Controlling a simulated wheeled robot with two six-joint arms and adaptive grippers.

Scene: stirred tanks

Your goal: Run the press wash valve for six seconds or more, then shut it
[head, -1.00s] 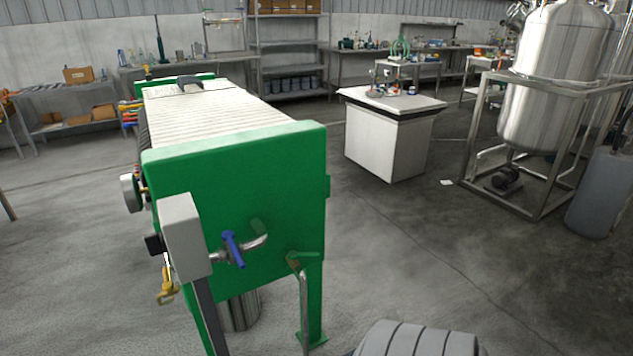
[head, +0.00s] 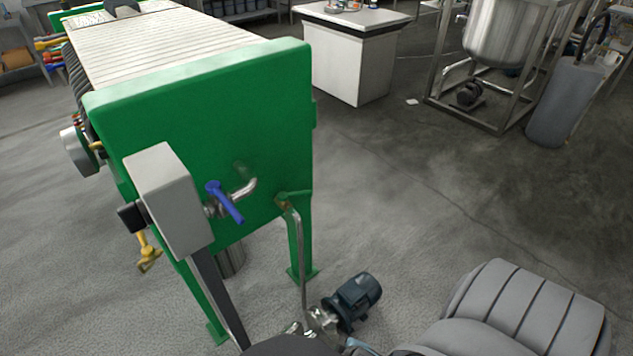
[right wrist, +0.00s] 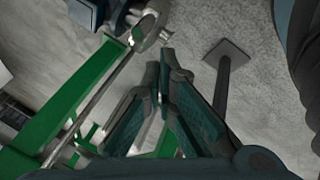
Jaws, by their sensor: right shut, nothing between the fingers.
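The green press (head: 260,110) stands at left in the head view. On its near end a bent metal pipe carries a valve with a blue handle (head: 226,203), which slants down to the right. A yellow-handled fitting (head: 148,254) hangs at the left. Which valve is the press wash valve is not labelled. My right gripper (right wrist: 160,65) is shut and empty in the right wrist view, with the press's green frame (right wrist: 80,115) to its left. My left gripper is not in view.
A grey box (head: 170,200) on a dark post stands just before the blue-handled valve. A dark blue pump (head: 355,298) sits on the floor beside the press leg. A white cabinet (head: 350,60) and a steel tank (head: 500,35) stand behind. The floor between is open.

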